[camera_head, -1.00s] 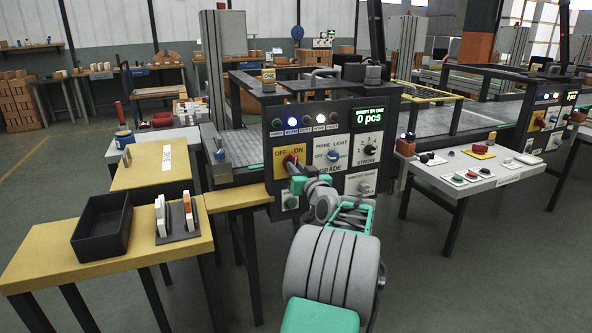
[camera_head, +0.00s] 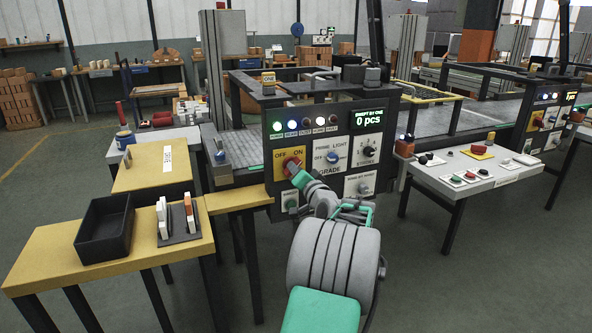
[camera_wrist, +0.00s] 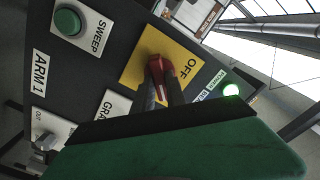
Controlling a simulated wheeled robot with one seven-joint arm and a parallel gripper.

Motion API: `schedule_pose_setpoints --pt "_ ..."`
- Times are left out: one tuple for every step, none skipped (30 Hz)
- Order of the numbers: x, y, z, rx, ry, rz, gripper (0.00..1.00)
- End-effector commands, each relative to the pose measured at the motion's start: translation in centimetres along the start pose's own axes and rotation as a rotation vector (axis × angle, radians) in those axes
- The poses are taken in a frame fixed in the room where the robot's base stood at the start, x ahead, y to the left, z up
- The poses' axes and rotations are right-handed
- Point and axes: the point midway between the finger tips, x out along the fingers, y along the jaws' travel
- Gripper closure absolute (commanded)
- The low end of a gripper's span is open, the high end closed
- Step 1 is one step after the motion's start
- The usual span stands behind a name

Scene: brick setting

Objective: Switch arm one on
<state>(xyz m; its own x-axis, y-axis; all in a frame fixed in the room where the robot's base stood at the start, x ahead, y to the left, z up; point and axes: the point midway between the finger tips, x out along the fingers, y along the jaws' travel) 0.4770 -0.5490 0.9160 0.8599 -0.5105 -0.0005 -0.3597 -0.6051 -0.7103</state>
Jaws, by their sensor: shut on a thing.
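The dark control panel (camera_head: 325,120) of the first machine carries a yellow OFF/ON plate (camera_head: 280,158) with a red switch knob (camera_head: 291,163). The wrist view shows the red knob (camera_wrist: 160,68) on its yellow plate (camera_wrist: 190,52), with OFF readable and ON hidden. An ARM 1 label (camera_wrist: 40,72) is on the same panel. My gripper (camera_head: 297,172) is at the knob, its narrow fingers shut on it. The fingers cover part of the knob, so its exact pointing is hard to read. A green lamp (camera_wrist: 231,90) glows beside the plate; it also shows in the head view (camera_head: 277,126).
A blue GRADE knob (camera_head: 332,157), a STROKE dial (camera_head: 369,151) and lower controls sit close by on the panel. A yellow bench (camera_head: 60,262) with a black bin (camera_head: 104,228) stands left. A white table (camera_head: 470,180) stands right.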

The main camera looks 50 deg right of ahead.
Motion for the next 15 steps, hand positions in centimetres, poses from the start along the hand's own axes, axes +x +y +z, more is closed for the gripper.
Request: schedule_pose_setpoints --pt "0.01 -0.11 -0.22 0.004 0.004 -0.002 1.0" --pt "0.01 -0.11 -0.21 0.007 0.004 -0.002 1.0" --pt "0.01 -0.11 -0.21 0.009 0.004 -0.002 1.0" --pt "0.01 -0.1 -0.21 0.01 0.004 -0.002 1.0" --pt "0.01 -0.1 -0.2 0.011 0.004 -0.002 1.0" --pt "0.01 -0.1 -0.2 0.011 0.004 -0.002 1.0" --pt "0.01 -0.1 -0.2 0.011 0.004 -0.002 1.0" --pt "0.01 -0.1 -0.2 0.011 0.004 -0.002 1.0" --pt "0.01 -0.1 -0.2 0.011 0.004 -0.002 1.0" --pt "0.01 -0.1 -0.2 0.011 0.004 -0.002 1.0" --pt "0.01 -0.11 -0.2 0.011 0.004 -0.002 1.0" --pt "0.01 -0.11 -0.2 0.011 0.004 -0.002 1.0" --pt "0.01 -0.11 -0.2 0.011 0.004 -0.002 1.0" --pt "0.01 -0.11 -0.21 0.011 0.004 -0.002 0.83" --pt "0.01 -0.1 -0.2 0.01 0.004 -0.002 0.8"
